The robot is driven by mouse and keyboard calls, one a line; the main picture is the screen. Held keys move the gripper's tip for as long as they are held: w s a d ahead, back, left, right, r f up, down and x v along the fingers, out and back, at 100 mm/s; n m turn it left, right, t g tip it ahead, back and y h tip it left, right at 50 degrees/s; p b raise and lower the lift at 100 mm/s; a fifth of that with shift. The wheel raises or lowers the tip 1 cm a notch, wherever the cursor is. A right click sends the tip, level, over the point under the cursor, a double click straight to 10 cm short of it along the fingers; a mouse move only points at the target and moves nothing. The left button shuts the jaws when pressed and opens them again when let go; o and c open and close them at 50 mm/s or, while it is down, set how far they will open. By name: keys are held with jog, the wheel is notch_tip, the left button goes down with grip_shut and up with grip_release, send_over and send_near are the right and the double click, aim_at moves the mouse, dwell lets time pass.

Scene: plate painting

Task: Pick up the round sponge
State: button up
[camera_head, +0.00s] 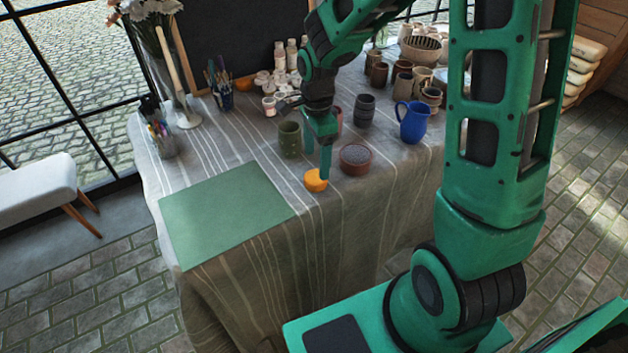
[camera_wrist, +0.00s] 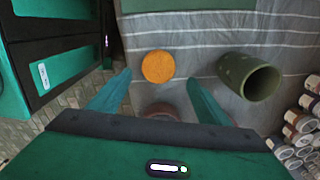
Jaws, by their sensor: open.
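The round sponge (camera_head: 315,181) is orange and lies on the striped cloth of the table, near the front edge and right of the green mat (camera_head: 225,213). In the wrist view the sponge (camera_wrist: 158,67) lies ahead of the fingertips, between their lines. My gripper (camera_head: 318,165) points down just above the sponge in the head view, and one finger overlaps it there. In the wrist view my gripper (camera_wrist: 160,85) has its fingers wide apart with nothing between them. I cannot tell whether a finger touches the sponge.
A green cup (camera_head: 290,139) stands behind the sponge, and it also shows in the wrist view (camera_wrist: 240,78). A reddish-brown bowl (camera_head: 357,159) stands close on the right. A blue pitcher (camera_head: 412,122) and several mugs stand farther right. The cloth left of the sponge is clear.

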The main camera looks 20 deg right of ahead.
aim_at(316, 176)
jog(key=shift+s+f, duration=0.15)
jog(key=shift+f, duration=3.35)
jog(key=c, duration=1.1)
